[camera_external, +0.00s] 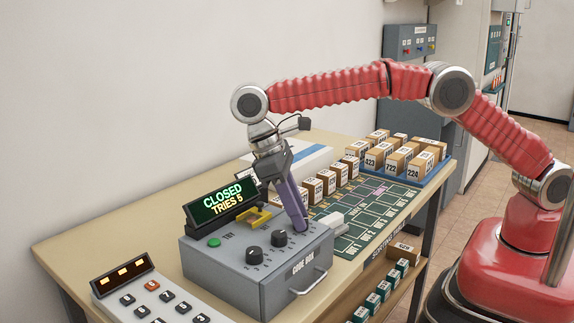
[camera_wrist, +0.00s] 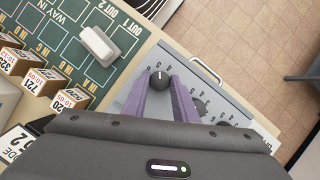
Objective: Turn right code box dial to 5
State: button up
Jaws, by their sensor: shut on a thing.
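The grey code box (camera_external: 250,290) stands at the near part of the table. Its two left black dials (camera_external: 255,255) and (camera_external: 278,239) show in the external view. The right dial (camera_wrist: 159,80) shows in the wrist view between my two purple fingers, its white mark toward the top of that picture. My gripper (camera_external: 302,229) reaches down to the box's right end and is shut on this dial, hiding it in the external view. Small numbers surround the dials, but I cannot tell which one the right dial's mark meets. A green-lettered display (camera_external: 223,200) reads CLOSED, TRIES 5.
A keypad (camera_external: 150,298) lies left of the box. A green sorting mat (camera_external: 370,218) lies behind it, with a white block (camera_wrist: 100,45) near the box. Numbered parcels (camera_external: 312,190) line the mat, and more stand in a blue tray (camera_external: 428,180).

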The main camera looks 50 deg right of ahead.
dwell(0.4)
jog(key=o, duration=1)
jog(key=shift+o, duration=0.2)
